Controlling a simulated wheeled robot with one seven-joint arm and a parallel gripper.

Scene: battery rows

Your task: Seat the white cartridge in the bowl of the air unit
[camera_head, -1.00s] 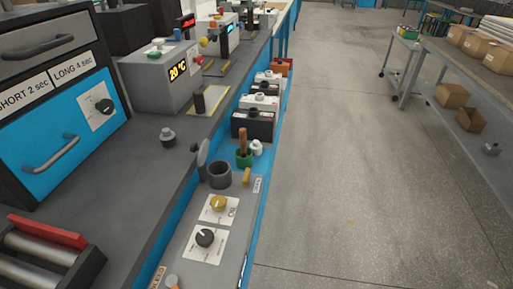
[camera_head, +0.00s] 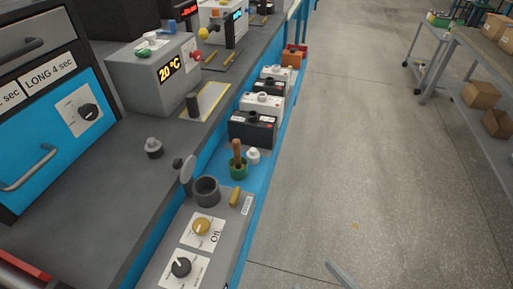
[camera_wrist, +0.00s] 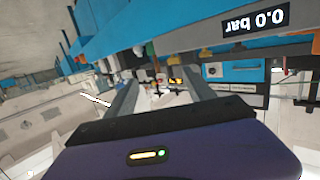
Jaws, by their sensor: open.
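The air unit (camera_head: 165,245) is a grey box at the lower middle of the head view, with a yellow knob set at Off and a black knob. Its bowl (camera_head: 206,191) is a dark open cup at the far end. A grey round lid (camera_head: 187,172) stands tilted beside the bowl. A small white piece (camera_head: 253,156), probably the cartridge, stands beyond the bowl, beside a green pot (camera_head: 238,169) with a brown handle. My gripper (camera_wrist: 160,88) is open in the wrist view, with nothing visibly held. A grey tip, probably mine, shows at the head view's bottom edge.
Batteries (camera_head: 253,130) stand in a row on a blue shelf beyond the green pot. A grey 20 °C box (camera_head: 160,85) and a dark knobbed part (camera_head: 153,148) are on the bench. The wrist view shows a 0.0 bar display (camera_wrist: 254,20).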

